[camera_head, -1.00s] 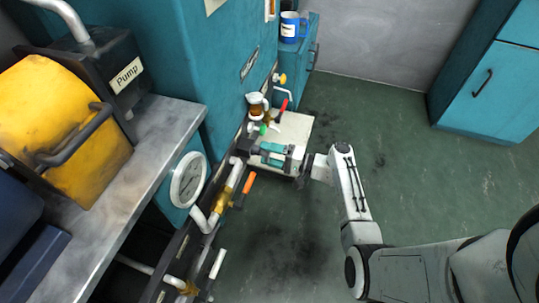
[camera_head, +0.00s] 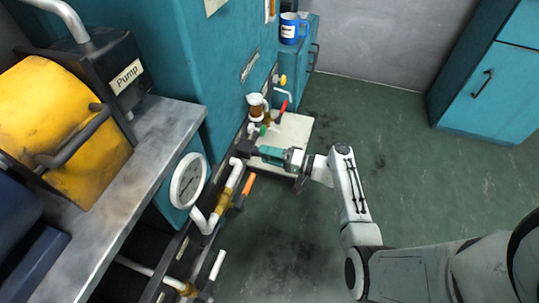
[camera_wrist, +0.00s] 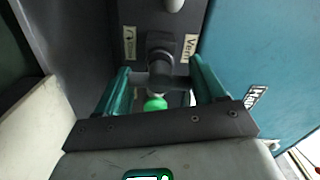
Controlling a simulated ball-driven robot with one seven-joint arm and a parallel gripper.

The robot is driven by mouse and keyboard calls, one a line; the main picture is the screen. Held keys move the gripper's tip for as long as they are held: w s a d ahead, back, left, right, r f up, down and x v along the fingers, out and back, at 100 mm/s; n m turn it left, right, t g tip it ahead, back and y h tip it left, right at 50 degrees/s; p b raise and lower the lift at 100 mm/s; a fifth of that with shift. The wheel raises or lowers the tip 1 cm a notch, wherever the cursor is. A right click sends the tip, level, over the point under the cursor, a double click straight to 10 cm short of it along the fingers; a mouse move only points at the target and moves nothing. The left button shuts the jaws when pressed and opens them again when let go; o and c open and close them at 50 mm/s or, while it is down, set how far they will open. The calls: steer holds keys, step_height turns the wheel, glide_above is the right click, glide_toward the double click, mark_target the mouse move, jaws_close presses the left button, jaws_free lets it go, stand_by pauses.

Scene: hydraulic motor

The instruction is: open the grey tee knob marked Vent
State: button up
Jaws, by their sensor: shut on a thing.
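The grey tee knob (camera_wrist: 160,62) is in the middle of the wrist view, on a dark grey panel. The Vent label (camera_wrist: 188,47) is to its right, and a label with a curved arrow (camera_wrist: 129,40) is to its left. My gripper (camera_wrist: 159,74) has its teal fingers on either side of the knob and is shut on it. The finger contact is partly hidden. In the head view my gripper (camera_head: 262,153) reaches left to the pipework, with the knob too small and covered to make out clearly.
An orange handle (camera_head: 249,183), a red handle (camera_head: 284,105) and a glass jug (camera_head: 257,105) are close by. The green floor at right is open.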

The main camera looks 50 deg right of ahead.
steer(key=o, duration=1)
steer(key=shift+f, duration=0.1)
steer(key=p+v, duration=0.2)
steer(key=v, duration=0.8)
steer(key=shift+s+d+p, duration=0.15)
steer(key=shift+s+p, duration=0.2)
steer(key=shift+s, duration=0.05)
steer(key=s+a+f+n+g+h+p, duration=0.1)
steer(key=s+a+n+g, duration=0.35)
steer(key=a+g, duration=0.35)
steer(key=s+a+f+n+g+p, duration=0.1)
steer(key=s+a+n+g, duration=0.35)
steer(key=a+g, duration=0.35)
steer(key=s+a+r+n+h+p, duration=0.1)
steer(key=s+a+r+h, duration=0.15)
steer(key=r, duration=0.25)
steer(key=s+a+r+h, duration=0.1)
steer(key=s+r+h, duration=0.2)
steer(key=r, duration=0.2)
step_height(320, 180, up, 37)
steer(key=p, duration=3.8)
steer(key=shift+w+d+r, duration=0.15)
steer(key=shift+r, duration=0.1)
